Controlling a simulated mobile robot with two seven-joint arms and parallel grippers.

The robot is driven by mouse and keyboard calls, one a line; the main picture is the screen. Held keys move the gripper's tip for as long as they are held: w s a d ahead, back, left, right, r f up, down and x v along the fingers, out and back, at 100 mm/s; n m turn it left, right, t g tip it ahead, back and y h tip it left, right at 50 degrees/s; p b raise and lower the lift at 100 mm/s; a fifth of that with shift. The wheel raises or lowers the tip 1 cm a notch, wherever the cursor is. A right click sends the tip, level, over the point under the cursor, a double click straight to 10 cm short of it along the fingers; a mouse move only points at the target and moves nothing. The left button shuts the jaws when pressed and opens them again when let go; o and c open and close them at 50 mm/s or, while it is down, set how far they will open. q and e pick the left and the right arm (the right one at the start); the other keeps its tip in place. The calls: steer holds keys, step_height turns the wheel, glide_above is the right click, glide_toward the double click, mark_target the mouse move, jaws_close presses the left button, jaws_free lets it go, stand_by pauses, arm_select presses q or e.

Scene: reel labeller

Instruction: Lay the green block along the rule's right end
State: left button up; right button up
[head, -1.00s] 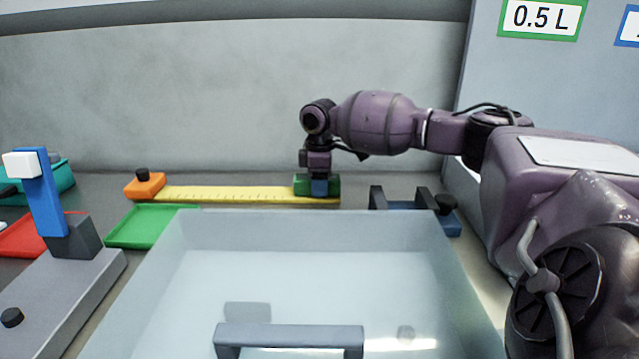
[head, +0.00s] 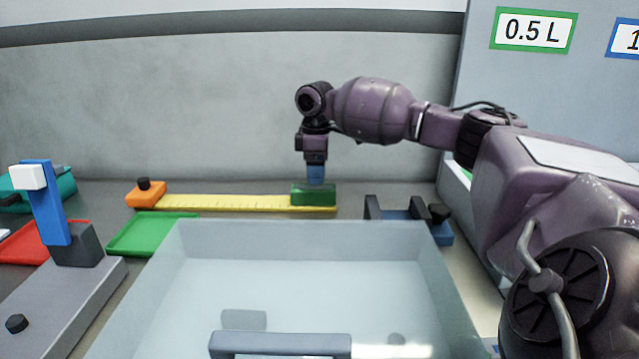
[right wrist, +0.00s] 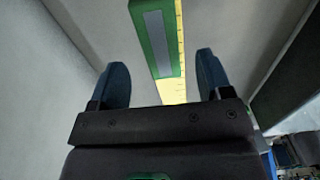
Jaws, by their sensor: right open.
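The yellow rule (head: 230,203) lies on the bench, with an orange stop with a black knob (head: 146,192) at its left end. The green block (head: 313,195) lies lengthwise at the rule's right end. In the right wrist view the green block (right wrist: 155,38) shows a grey strip on top, and the yellow rule (right wrist: 180,60) runs along its side and past its near end. My right gripper (head: 316,178) is just above the block, pointing down. Its two blue fingers (right wrist: 162,80) are apart with nothing between them. My left gripper is not seen.
A clear bin (head: 300,245) with a grey handle fills the front. A green tray (head: 150,235), a red tray (head: 30,245) and a grey stand with a blue post (head: 48,205) are at left. A blue fixture with dark uprights (head: 405,212) stands right of the rule.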

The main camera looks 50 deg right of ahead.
mark_target(316, 187)
steer(key=shift+r+p, duration=0.4)
steer(key=shift+r, duration=2.4)
